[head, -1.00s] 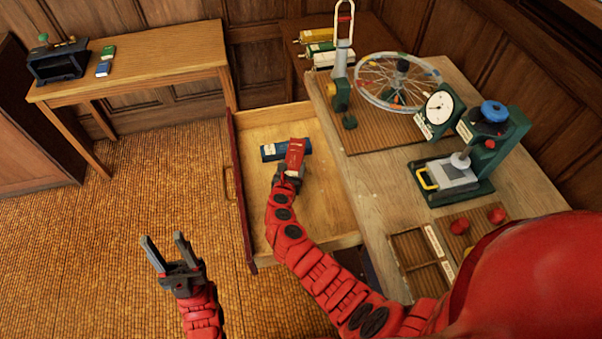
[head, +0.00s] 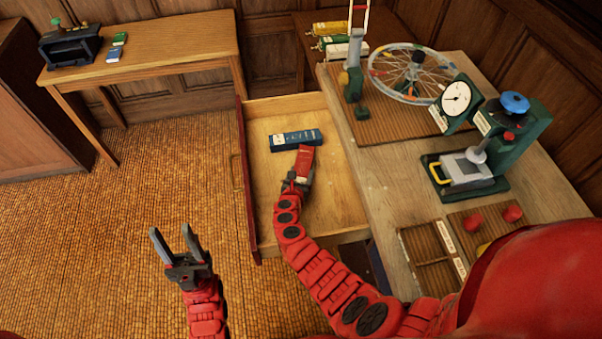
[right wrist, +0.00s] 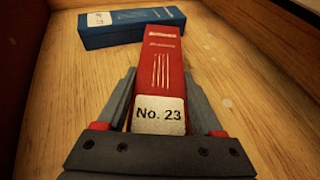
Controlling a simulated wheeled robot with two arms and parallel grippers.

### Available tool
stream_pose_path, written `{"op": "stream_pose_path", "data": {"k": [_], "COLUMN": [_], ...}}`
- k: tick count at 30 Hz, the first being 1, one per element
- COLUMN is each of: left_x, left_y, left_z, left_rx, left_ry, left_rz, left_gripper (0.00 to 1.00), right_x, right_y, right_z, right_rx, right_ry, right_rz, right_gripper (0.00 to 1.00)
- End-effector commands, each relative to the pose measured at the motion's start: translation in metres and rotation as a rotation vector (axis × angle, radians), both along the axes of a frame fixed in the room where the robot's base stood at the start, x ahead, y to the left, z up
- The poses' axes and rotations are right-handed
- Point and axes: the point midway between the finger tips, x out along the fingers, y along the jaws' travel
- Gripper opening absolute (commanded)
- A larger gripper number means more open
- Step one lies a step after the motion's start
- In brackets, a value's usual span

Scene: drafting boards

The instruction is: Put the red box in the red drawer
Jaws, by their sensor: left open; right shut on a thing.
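The red box (head: 305,158) is in my right gripper (head: 298,181), inside the open drawer's outline. The right wrist view shows the red box (right wrist: 160,75) with a white "No. 23" label between the fingers of my right gripper (right wrist: 163,120). The drawer with the red front (head: 246,190) is pulled out, and its bare wooden floor (head: 335,205) shows. I cannot tell whether the box touches that floor. My left gripper (head: 178,245) is open and empty, above the floor left of the drawer.
A blue box (head: 296,140) lies in the drawer beyond the red box; it also shows in the right wrist view (right wrist: 125,25). The workbench (head: 395,195) at right carries a wheel (head: 410,75) and a press (head: 490,150). A side table (head: 150,50) stands back left.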

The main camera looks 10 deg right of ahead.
Motion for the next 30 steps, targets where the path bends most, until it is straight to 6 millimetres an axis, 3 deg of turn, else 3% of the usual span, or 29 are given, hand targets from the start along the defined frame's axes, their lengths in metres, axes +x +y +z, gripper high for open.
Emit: {"op": "stream_pose_path", "data": {"k": [1, 6, 19, 30], "left_x": [0.0, 0.0, 0.0, 0.0], "left_y": [0.0, 0.0, 0.0, 0.0], "left_z": [-0.002, -0.001, 0.006, 0.018], "left_rx": [0.0, 0.0, 0.0, 0.0], "left_ry": [0.0, 0.0, 0.0, 0.0], "left_rz": [0.0, 0.0, 0.0, 0.0], "left_gripper": [0.5, 0.5, 0.5, 0.5], "right_x": [0.0, 0.0, -0.004, -0.056], "right_y": [0.0, 0.0, 0.002, 0.024], "right_z": [-0.002, -0.001, 0.006, 0.029], "right_rx": [0.0, 0.0, 0.0, 0.003], "right_ry": [0.0, 0.0, -0.001, -0.001], "right_rz": [0.0, 0.0, 0.001, 0.002], "right_gripper": [0.7, 0.98, 0.98, 0.98]}}
